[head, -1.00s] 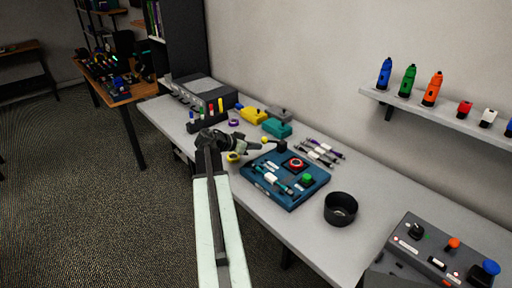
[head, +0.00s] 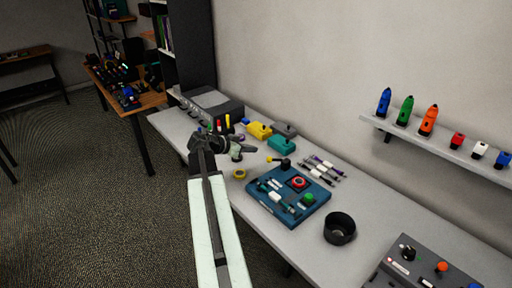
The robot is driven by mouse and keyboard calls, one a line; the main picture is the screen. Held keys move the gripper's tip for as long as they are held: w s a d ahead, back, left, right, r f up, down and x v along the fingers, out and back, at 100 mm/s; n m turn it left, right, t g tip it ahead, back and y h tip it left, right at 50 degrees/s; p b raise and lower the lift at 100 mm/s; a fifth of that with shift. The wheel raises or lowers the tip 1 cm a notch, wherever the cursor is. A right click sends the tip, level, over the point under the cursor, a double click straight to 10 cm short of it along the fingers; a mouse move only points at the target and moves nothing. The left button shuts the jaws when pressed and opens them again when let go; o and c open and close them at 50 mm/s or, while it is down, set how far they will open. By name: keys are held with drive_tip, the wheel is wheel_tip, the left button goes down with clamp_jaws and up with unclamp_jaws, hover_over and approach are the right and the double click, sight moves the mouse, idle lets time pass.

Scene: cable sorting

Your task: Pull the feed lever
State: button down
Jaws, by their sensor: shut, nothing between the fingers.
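The likely feed lever, a black round hub (head: 285,163) with a short arm and a yellow ball knob (head: 269,159), stands on the grey bench in the head view, behind the blue board. The knob points left. My gripper (head: 249,150) is at the end of my arm, left of and slightly beyond the knob in the picture. It looks apart from the knob. The fingers are small and look closed, with nothing seen in them. My wrist hides part of the bench behind it.
The blue board (head: 266,205) carries a red ring, a green knob and connectors. A yellow tape roll (head: 239,174) lies left of the lever. Cables (head: 322,169) lie right of it. Yellow (head: 258,130) and teal (head: 281,145) blocks stand behind. A black bowl (head: 340,228) sits nearer the front.

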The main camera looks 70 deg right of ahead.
drive_tip(key=shift+w+a+r+p, duration=0.35)
drive_tip(key=shift+a+r, duration=0.15)
drive_tip(key=shift+r, duration=0.2)
drive_tip(key=shift+s+a+r+m+t+h+b, duration=0.2)
drive_tip(key=shift+s+a+r+h+b, duration=0.1)
drive_tip(key=shift+s+h, duration=0.15)
drive_tip(key=shift+s+a+r+m+t+h+b, duration=0.1)
drive_tip(key=shift+s+a+r+m+h+b, duration=0.1)
drive_tip(key=shift+s+a+r+h, duration=0.2)
drive_tip(key=shift+s+d+f, duration=0.1)
drive_tip(key=shift+f, duration=0.05)
